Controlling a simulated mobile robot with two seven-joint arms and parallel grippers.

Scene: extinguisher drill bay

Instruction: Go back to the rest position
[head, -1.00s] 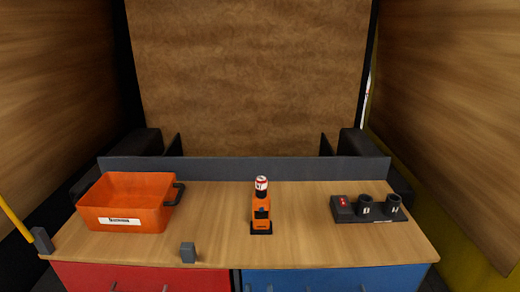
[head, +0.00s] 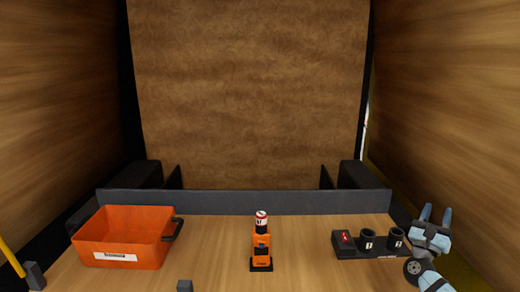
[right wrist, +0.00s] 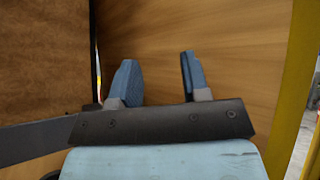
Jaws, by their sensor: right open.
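My right gripper (head: 436,215) is raised at the right edge of the bench in the head view, beside the black holder. Its blue fingers point up and stand apart with nothing between them. In the right wrist view the fingers (right wrist: 157,82) are also apart and empty, with wood panelling behind them. My left gripper is in neither view.
An orange bin (head: 120,247) stands on the bench at left. An orange device with a red-and-white top (head: 261,245) stands upright mid-bench. A black holder (head: 370,253) with two cups is at right. A small grey block (head: 184,286) sits at the front. Wood between them is clear.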

